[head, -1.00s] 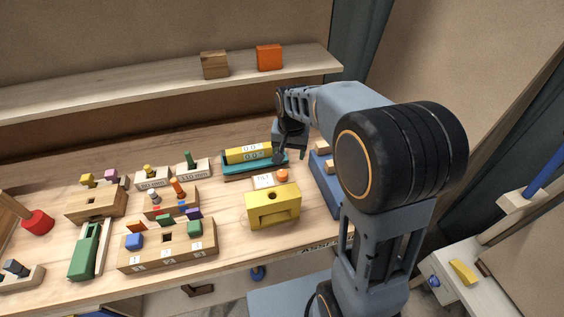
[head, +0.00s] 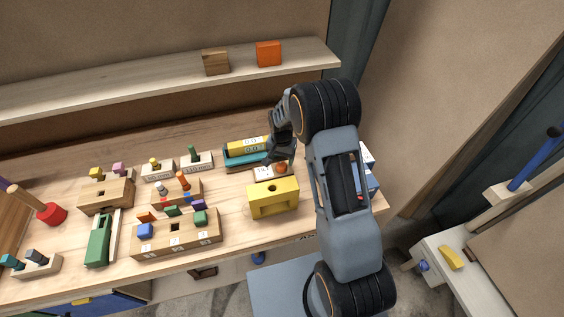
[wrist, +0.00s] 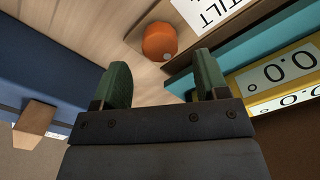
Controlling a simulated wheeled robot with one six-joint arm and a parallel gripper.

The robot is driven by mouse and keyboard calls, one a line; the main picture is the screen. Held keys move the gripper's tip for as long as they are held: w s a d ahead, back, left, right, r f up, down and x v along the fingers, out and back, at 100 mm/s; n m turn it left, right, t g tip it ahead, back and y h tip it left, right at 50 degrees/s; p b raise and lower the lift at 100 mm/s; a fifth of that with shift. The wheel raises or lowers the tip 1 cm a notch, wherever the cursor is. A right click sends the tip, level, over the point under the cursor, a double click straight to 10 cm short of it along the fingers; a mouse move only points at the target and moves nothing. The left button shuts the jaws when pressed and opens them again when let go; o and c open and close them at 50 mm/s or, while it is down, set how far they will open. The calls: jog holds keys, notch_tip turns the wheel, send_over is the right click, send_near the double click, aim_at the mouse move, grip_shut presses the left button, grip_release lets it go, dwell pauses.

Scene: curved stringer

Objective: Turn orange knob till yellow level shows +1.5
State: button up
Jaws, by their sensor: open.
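The orange knob (head: 281,168) is a short round cylinder by a small white label plate in front of the yellow level. In the wrist view the knob (wrist: 160,42) stands ahead of the fingertips, near the white label reading TILT (wrist: 205,10). My gripper (wrist: 161,78) has its two green fingers apart with nothing between them; the knob is beyond them, apart. The yellow level (head: 248,145) sits on a teal base; in the wrist view the level (wrist: 284,86) shows readings that look like 0.0. In the head view my gripper (head: 288,158) partly hides the level's right end.
A yellow block with a slot (head: 273,198) stands just in front of the knob. A blue block (wrist: 45,75) is left in the wrist view. Wooden fixtures with colored pegs fill the bench's left side. A shelf above holds a brown block (head: 216,61) and an orange block (head: 268,53).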

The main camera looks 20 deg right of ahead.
aim_at(281, 165)
jog(key=shift+f+p, duration=0.3)
jog(key=shift+f, duration=1.6)
jog(key=shift+c, duration=0.4)
